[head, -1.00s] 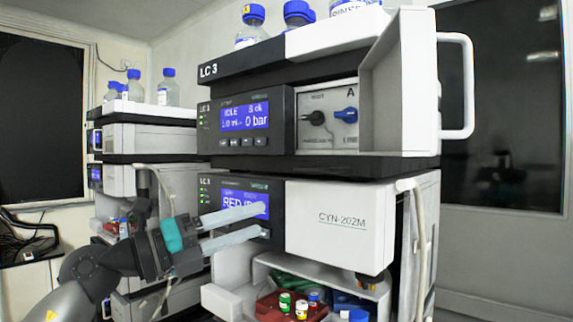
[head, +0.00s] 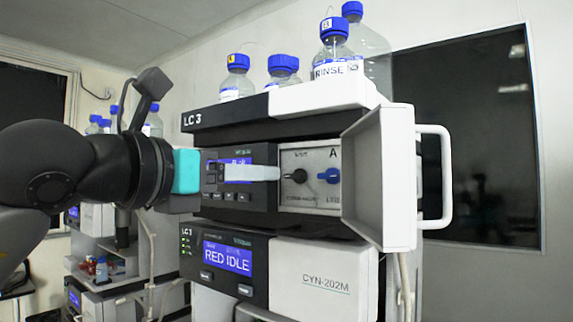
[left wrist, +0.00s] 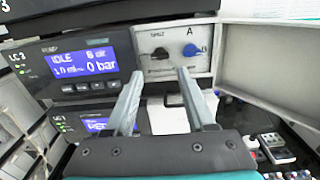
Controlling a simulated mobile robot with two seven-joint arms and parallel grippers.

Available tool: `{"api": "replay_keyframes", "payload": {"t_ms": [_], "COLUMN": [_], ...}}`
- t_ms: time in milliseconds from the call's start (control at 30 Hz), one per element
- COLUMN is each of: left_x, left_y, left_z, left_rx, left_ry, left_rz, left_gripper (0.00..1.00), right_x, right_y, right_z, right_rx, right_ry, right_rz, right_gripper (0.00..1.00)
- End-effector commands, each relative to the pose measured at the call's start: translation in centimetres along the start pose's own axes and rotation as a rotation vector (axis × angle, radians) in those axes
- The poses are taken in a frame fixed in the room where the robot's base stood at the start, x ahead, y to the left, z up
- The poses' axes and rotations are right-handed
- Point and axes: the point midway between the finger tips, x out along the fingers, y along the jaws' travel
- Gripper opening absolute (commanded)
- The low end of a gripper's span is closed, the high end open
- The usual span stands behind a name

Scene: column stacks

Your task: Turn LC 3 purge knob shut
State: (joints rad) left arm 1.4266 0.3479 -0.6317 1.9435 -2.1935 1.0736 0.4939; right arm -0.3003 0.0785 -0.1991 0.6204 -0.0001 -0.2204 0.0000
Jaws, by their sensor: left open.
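The LC 3 stack (head: 228,116) stands ahead. Its upper pump module has a pale panel with a black knob (head: 298,175) on the left and a blue knob (head: 329,175) under the letter A on the right. The small lettering is too blurred to read surely. The black knob (left wrist: 160,52) and blue knob (left wrist: 194,50) also show in the left wrist view. My left gripper (head: 278,173) is level with the black knob, its fingers pointing at it. In the left wrist view its open fingers (left wrist: 160,73) are apart and empty, with the black knob between and beyond the tips.
An open door (head: 385,185) with a white handle (head: 440,178) sticks out right of the panel. Bottles (head: 334,52) stand on top. A lower module (head: 325,285) reads CYN-202M. A dark window (head: 465,140) is behind at right.

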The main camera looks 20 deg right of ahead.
Motion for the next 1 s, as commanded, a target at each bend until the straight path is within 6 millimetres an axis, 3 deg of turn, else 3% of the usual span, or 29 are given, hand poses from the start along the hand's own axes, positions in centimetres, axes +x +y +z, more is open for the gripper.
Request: {"api": "replay_keyframes", "payload": {"t_ms": [200,400,600,867,1000], "left_x": [4.9,7.8,9.0,9.1,9.1], "left_y": [-0.1,0.0,0.0,0.0,0.0], "left_z": [0.3,0.2,0.1,0.0,0.0], "left_rx": [-0.003,-0.003,-0.001,-0.001,-0.001], "left_ry": [0.003,0.0,-0.001,-0.001,-0.001], "left_rz": [-0.002,-0.001,-0.001,-0.001,-0.001], "left_gripper": [0.55,0.55,0.55,0.55,0.43], "right_x": [-2.1,-3.2,-3.5,-3.5,-3.5], "right_y": [0.1,0.1,0.1,0.1,0.1], "right_z": [-0.2,-0.3,-0.3,-0.3,-0.3], "right_rx": [-0.001,-0.001,-0.001,-0.002,-0.002], "right_ry": [0.0,0.0,0.0,0.0,0.0], "right_rz": [0.0,0.0,0.001,0.001,0.001], "right_gripper": [0.0,0.0,0.0,0.0,0.0]}}
